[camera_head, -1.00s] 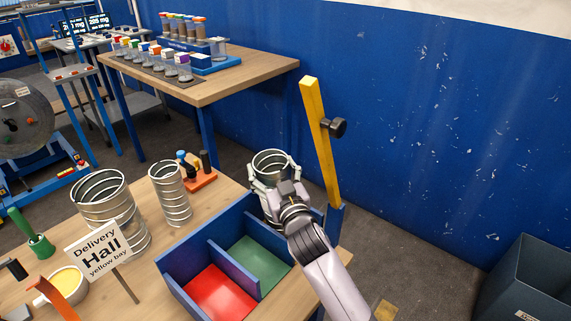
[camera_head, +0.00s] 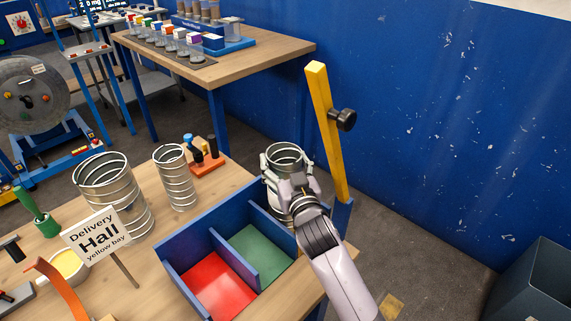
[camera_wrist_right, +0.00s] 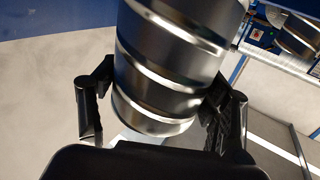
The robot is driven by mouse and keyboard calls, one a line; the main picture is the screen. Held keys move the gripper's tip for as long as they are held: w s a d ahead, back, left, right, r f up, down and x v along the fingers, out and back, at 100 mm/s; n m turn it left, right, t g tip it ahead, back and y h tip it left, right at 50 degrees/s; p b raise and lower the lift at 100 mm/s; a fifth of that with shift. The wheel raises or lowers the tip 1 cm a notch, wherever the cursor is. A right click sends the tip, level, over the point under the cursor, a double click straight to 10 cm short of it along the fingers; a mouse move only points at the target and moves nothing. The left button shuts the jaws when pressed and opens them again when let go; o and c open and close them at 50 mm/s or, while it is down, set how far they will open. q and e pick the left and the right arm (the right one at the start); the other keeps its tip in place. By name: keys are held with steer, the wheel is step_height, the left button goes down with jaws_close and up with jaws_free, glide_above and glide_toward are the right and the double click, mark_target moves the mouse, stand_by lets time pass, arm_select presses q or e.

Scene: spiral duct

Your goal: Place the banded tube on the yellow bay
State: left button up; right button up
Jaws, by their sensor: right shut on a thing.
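A short metal tube with raised bands (camera_head: 286,153) is upright in my right gripper (camera_head: 291,181), above the far end of the blue divided tray (camera_head: 179,240). In the right wrist view the silver banded tube (camera_wrist_right: 170,65) is between the two black fingers (camera_wrist_right: 160,115), which are shut on it. The tray shows a red bay (camera_head: 218,287) and a green bay (camera_head: 263,254). No yellow bay shows; the tray's far end is hidden behind my gripper and the tube. A sign (camera_head: 98,235) reads "Delivery Hall yellow bay". My left gripper is not in view.
A wide tube (camera_head: 115,190) and a narrower tube (camera_head: 175,180) stand on the wooden table left of the tray. A yellow post (camera_head: 326,130) with a black knob rises close right of the held tube. An orange holder (camera_head: 207,163) is behind.

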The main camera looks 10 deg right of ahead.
steer(key=shift+r, duration=0.1)
steer(key=shift+s, duration=0.1)
steer(key=o, duration=1.8)
steer(key=shift+o, duration=0.7)
steer(key=s, duration=1.2)
steer(key=shift+d+b, duration=0.4)
steer(key=shift+b, duration=0.05)
